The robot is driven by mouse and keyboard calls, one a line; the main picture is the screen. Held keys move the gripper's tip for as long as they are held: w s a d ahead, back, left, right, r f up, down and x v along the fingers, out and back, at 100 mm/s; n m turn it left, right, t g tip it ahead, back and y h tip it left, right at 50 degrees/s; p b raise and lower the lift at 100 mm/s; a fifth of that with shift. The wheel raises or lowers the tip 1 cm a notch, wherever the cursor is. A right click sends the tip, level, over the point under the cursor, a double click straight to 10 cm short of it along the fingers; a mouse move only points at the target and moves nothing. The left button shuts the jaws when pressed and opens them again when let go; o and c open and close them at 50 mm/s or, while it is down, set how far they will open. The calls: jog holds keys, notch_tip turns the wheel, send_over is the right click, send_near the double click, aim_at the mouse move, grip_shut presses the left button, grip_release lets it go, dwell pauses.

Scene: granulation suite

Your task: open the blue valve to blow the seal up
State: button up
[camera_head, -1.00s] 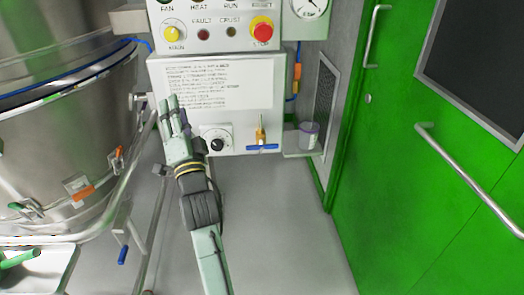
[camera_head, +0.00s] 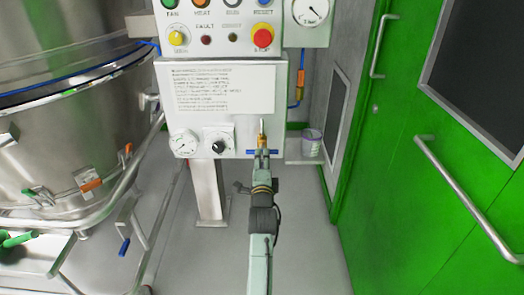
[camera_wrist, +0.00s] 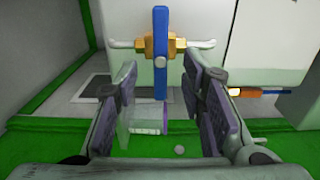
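The blue valve handle (camera_head: 277,152) lies level across the upright line of its brass body (camera_head: 262,139), at the lower right of the control panel. In the wrist view the handle (camera_wrist: 160,78) stands upright in the picture, crosswise to the pale pipe. My gripper (camera_head: 262,156) is directly in front of the valve in the head view and hides the handle's middle. In the wrist view my gripper (camera_wrist: 161,68) is open, one finger on each side of the handle, with gaps between. How deep the handle sits between the fingertips I cannot tell.
A white panel with a notice (camera_head: 218,88) carries a dial (camera_head: 184,143) and a black knob (camera_head: 217,146) left of the valve. A cup (camera_head: 311,143) sits on a small shelf to the right. A steel vessel (camera_head: 75,140) stands left, a green door (camera_head: 430,200) right.

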aim_at(262, 153)
jog(key=w, duration=0.5)
jog(key=shift+w+p, duration=0.1)
jog(key=shift+p, duration=0.2)
jog(key=shift+c, duration=0.6)
grip_shut()
